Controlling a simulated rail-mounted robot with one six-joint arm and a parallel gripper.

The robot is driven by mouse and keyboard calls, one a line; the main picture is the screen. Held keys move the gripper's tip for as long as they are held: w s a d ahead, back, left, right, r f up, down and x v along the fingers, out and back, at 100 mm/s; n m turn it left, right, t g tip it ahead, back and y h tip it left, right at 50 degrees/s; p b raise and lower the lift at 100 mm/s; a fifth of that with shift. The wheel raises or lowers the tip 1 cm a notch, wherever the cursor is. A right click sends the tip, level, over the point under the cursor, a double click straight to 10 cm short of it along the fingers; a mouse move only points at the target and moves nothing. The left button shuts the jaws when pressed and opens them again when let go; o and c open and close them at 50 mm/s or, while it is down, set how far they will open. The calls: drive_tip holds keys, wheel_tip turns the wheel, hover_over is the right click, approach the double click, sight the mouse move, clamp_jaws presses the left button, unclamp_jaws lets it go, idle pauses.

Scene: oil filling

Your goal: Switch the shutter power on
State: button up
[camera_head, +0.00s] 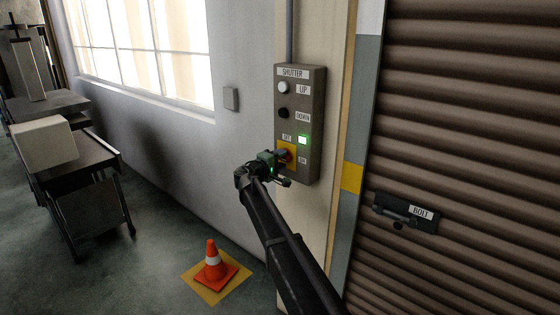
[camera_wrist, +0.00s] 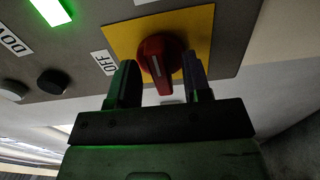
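The shutter control box (camera_head: 314,120) is mounted on the wall beside the roller shutter. Its power switch is a red rotary knob (camera_wrist: 162,62) on a yellow plate (camera_wrist: 203,28), with an OFF label beside it. The yellow plate also shows in the head view (camera_head: 292,152), partly hidden by my gripper. A green lamp (camera_head: 302,140) on the box is lit; it also shows in the wrist view (camera_wrist: 50,11). My gripper (camera_wrist: 161,80) has its fingers apart on either side of the red knob. A clear touch on the knob cannot be made out.
A white UP button (camera_head: 284,88) and a black DOWN button (camera_head: 283,112) sit higher on the box. The roller shutter (camera_head: 470,140) with a bolt (camera_head: 400,212) is at right. An orange cone (camera_head: 213,262) stands on the floor below.

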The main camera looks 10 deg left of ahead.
drive_tip(key=v, duration=1)
drive_tip(key=shift+s+a, duration=0.2)
drive_tip(key=shift+s, duration=0.15)
drive_tip(key=s+d+f+m+g+y, duration=0.25)
drive_tip(key=s+d+f+g, duration=0.25)
drive_tip(key=s+d+f, duration=0.35)
drive_tip(key=s+d+f+m+g+y, duration=0.25)
drive_tip(key=s+d+f+g, duration=0.3)
drive_tip(key=s+d, duration=0.45)
drive_tip(key=s+d+f+m+g+y, duration=0.1)
drive_tip(key=s+d+m+g+y, duration=0.1)
drive_tip(key=s+d, duration=0.5)
drive_tip(key=s+d+f+m+g+y, duration=0.2)
drive_tip(key=s+d, duration=0.5)
drive_tip(key=s, duration=0.5)
drive_tip(key=shift+s+d+m+y, duration=0.15)
drive_tip(key=shift+s+m+y, duration=0.05)
drive_tip(key=shift+m+y, duration=0.6)
